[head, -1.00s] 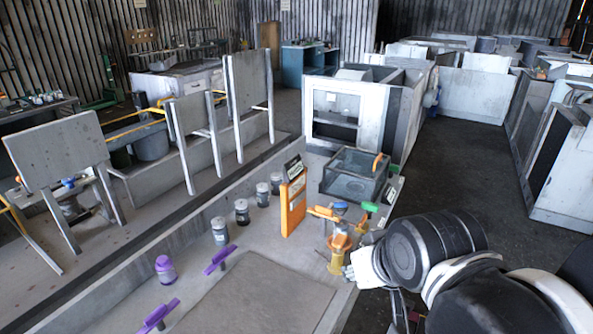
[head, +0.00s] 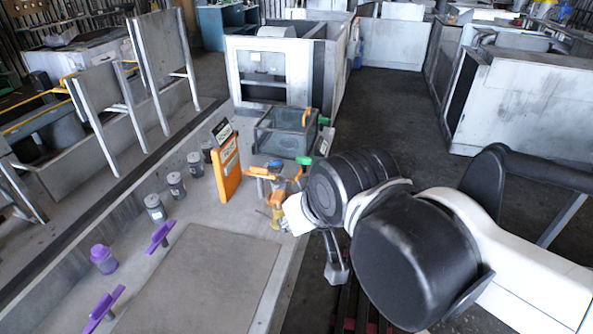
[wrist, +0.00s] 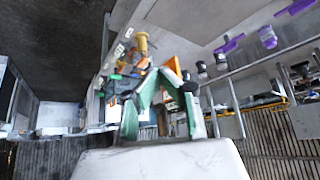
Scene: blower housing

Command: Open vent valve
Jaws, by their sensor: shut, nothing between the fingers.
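A yellow valve body (head: 276,216) with an orange handle (head: 259,172) stands at the right edge of the grey deck in the head view, partly hidden by my wrist. A blue cap (head: 275,164) and a green handle (head: 304,160) show close by. I cannot tell which of these is the vent valve. The yellow body also shows upside down in the wrist view (wrist: 142,42). My gripper (wrist: 161,76) is shut and empty in the wrist view, its fingers converging below the yellow body. In the head view its fingers are mostly hidden; contact cannot be told.
An orange panel (head: 228,170) stands left of the valve. A dark glass box (head: 284,133) is behind it. Several grey jars (head: 155,208) and purple handles (head: 160,236) line the deck's left. The flat plate (head: 200,280) in front is bare. Dark floor lies to the right.

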